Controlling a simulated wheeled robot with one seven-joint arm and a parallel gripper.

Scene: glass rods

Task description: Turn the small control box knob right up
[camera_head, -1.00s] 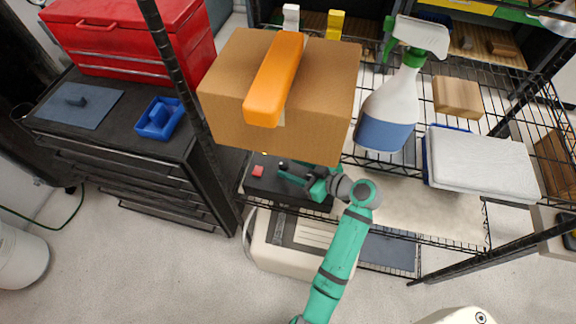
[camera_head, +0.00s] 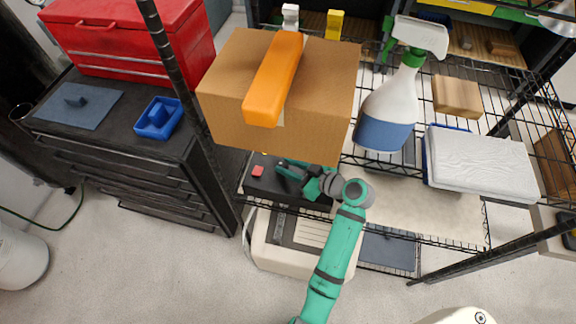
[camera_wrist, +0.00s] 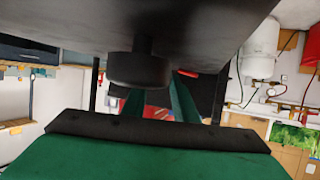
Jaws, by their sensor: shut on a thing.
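The dark control box (camera_head: 262,188) sits on the lower shelf under the cardboard box, with a red button (camera_head: 257,171) at its left. My gripper (camera_head: 283,168) reaches over its top from the right and is shut on the small knob, which its fingers hide in the head view. In the wrist view a dark face fills the top, and a round black knob (camera_wrist: 138,70) sticks out of it close to the camera. My green fingers (camera_wrist: 158,103) reach past this knob; their tips are partly hidden. The small knob's pointing direction cannot be made out.
A cardboard box (camera_head: 250,130) with an orange object (camera_head: 273,85) on it stands right above my gripper. A spray bottle (camera_head: 388,115) and a white package (camera_head: 480,160) are to the right. A black shelf post (camera_head: 180,85) stands to the left.

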